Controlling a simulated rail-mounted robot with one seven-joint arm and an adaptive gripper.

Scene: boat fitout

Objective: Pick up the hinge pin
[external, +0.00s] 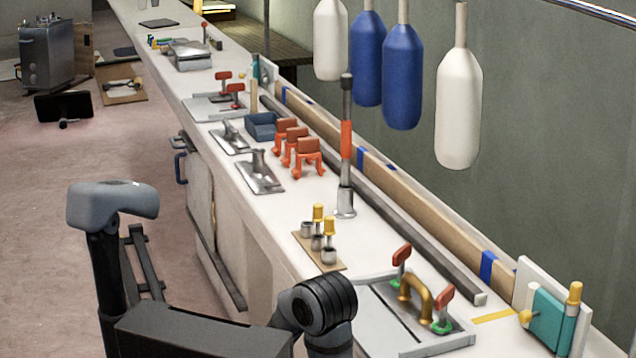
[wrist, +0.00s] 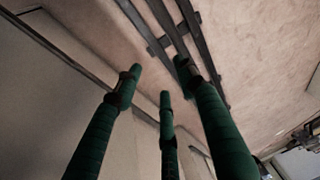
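A yellow-headed pin (external: 574,294) stands upright at a teal hinge-like block (external: 548,318) on a white plate at the front right of the counter. Two similar yellow-headed pins (external: 318,212) stand in metal sockets on a small tan board (external: 305,239) nearer the middle. I cannot tell for sure which is the hinge pin. My gripper (wrist: 160,78) shows three green fingers in the wrist view, spread apart with nothing between them. It points down over the floor beside the counter's cabinets, away from the pins. The external view does not show its fingers.
A long white counter (external: 290,205) carries orange clamps (external: 306,155), a tall orange-handled tool (external: 346,150) and a grey hatch panel (external: 385,318) with red handles. Blue and white fenders (external: 403,75) hang above the counter. Dark rails (wrist: 180,45) run along the floor.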

